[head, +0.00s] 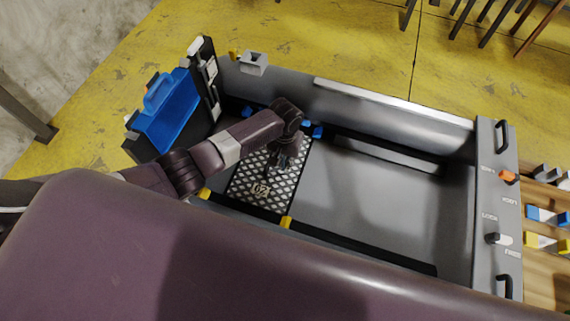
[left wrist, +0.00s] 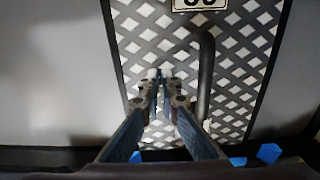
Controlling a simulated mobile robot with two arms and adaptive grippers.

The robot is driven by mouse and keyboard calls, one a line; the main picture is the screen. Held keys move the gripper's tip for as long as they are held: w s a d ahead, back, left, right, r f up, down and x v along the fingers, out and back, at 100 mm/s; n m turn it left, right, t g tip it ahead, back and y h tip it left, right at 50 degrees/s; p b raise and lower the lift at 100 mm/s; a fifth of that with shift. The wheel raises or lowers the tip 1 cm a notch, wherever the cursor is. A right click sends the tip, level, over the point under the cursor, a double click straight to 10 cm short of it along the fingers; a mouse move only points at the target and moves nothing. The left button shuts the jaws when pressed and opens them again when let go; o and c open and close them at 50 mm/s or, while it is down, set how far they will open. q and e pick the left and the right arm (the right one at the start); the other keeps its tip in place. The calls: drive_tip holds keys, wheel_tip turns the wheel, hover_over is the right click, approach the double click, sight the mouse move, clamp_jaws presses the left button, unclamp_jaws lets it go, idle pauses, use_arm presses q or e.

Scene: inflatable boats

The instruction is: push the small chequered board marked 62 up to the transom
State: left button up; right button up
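The chequered board (head: 285,200) lies flat in the left part of a long grey tray-like hull (head: 385,195). Its number plate (head: 260,190) is too small to read surely in the head view and cut off in the left wrist view. My left gripper (head: 281,163) points down over the board's far half. In the left wrist view its fingers (left wrist: 160,76) are together with nothing between them, beside a dark bar handle (left wrist: 206,75) on the board. Contact is unclear. I cannot tell which end wall is the transom. My right gripper is out of view.
A grey end panel (head: 487,215) with handles and knobs closes the right end. A narrow panel with clips (head: 208,72) and a blue case (head: 168,115) stand at the left. Blue and yellow blocks (head: 286,222) edge the board. The floor right of it is clear.

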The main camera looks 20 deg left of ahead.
sight(248, 157)
use_arm(q)
drive_tip(key=shift+a+r+p, duration=0.1)
drive_tip(key=shift+a+p, duration=0.2)
drive_tip(key=shift+a, duration=0.25)
drive_tip(key=shift+a+p, duration=0.4)
drive_tip(key=shift+a, duration=1.9)
drive_tip(key=shift+w+a, duration=0.15)
drive_tip(key=shift+a, duration=2.85)
drive_tip(key=shift+w+a, duration=0.1)
drive_tip(key=shift+a, duration=1.9)
drive_tip(key=shift+d+p, duration=0.4)
drive_tip(key=shift+d, duration=0.7)
wheel_tip(248, 157, up, 9)
drive_tip(key=p, duration=0.9)
